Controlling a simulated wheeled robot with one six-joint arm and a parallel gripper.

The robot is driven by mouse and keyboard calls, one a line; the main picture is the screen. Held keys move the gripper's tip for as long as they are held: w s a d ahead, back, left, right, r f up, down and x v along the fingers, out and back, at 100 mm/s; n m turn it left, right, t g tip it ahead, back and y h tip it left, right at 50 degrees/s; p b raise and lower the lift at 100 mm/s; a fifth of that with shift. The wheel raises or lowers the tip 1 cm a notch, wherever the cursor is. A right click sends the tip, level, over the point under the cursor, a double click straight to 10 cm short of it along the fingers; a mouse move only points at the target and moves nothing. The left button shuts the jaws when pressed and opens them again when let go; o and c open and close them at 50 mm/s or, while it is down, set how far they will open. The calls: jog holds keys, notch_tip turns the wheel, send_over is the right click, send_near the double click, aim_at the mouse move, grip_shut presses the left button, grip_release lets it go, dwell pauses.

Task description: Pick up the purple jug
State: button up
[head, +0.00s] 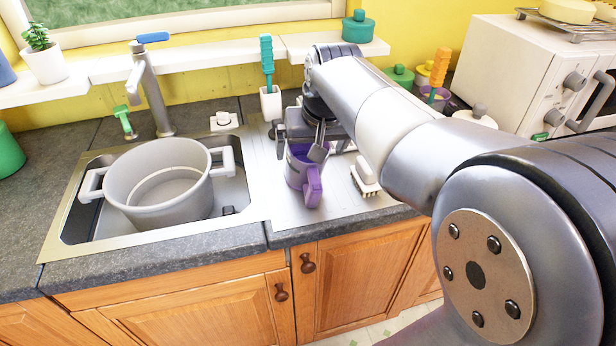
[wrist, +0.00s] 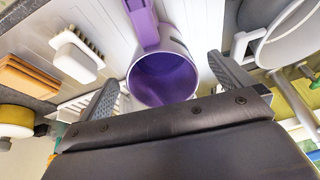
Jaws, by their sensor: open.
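The purple jug (head: 296,172) stands upright on the metal drainboard right of the sink, its handle facing the front of the counter. In the wrist view the jug (wrist: 163,78) shows its open mouth and purple inside, with the handle at the top. My gripper (head: 318,148) is over the jug in the head view and hides part of its rim. In the wrist view my gripper (wrist: 160,82) is open, with one finger on each side of the jug's mouth. I cannot tell whether either finger touches the jug.
A large pot (head: 160,190) sits in the sink to the left. A white brush (head: 365,178) lies close to the jug's right. A white holder (head: 270,102) with a teal-handled brush stands behind. A white oven (head: 535,75) is at the back right.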

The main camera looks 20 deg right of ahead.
aim_at(300, 173)
jog(key=x, duration=0.5)
jog(key=shift+w+f, duration=0.2)
jog(key=shift+f, duration=0.05)
jog(key=shift+c, duration=0.2)
jog(key=shift+r, duration=0.15)
jog(key=c, duration=2)
